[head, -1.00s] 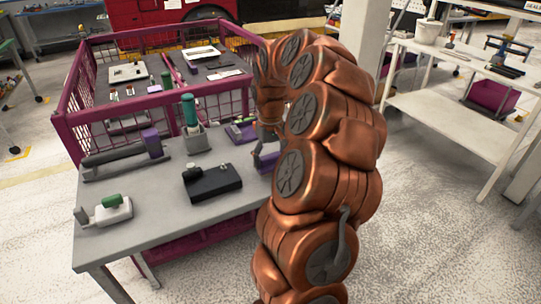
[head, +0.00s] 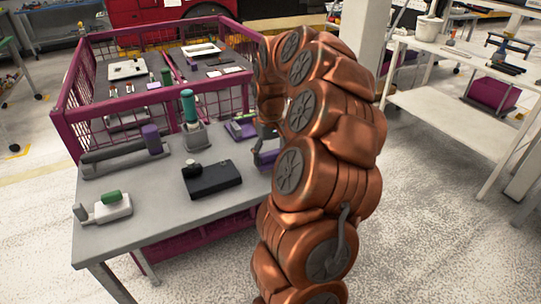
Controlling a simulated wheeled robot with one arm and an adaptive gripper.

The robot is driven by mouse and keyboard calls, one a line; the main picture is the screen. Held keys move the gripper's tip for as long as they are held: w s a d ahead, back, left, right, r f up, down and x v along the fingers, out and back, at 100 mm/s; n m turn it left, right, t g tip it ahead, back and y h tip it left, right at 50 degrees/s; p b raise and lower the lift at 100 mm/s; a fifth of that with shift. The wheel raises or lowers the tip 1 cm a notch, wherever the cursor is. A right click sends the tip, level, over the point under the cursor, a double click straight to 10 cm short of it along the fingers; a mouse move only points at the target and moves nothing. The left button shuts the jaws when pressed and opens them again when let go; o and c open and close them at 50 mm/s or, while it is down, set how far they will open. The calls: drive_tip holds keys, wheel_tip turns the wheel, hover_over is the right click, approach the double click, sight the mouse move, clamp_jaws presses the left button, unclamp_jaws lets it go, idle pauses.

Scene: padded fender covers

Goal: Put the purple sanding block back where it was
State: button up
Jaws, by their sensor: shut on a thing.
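My gripper (head: 262,150) is at the right end of the grey bench top (head: 150,215), partly hidden behind my copper arm. It is shut on a purple block (head: 268,158), of which only a small part shows, low over the bench or touching it; I cannot tell which. Another purple block-shaped part (head: 152,139) stands at the right end of a long dark grey tool (head: 115,155). A flat purple item with green on it (head: 241,127) lies just behind and left of my gripper.
A black box with a knob (head: 212,180), a green-topped upright tool (head: 190,112) and a white block with a green top (head: 107,207) stand on the bench. The bench's front middle is clear.

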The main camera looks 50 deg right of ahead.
drive_tip(key=shift+f+b, duration=0.45)
drive_tip(key=shift+f, duration=0.25)
idle(0.7)
drive_tip(key=o, duration=1.1)
wheel_tip(320, 180, up, 12)
drive_tip(key=shift+r, duration=0.1)
idle(0.8)
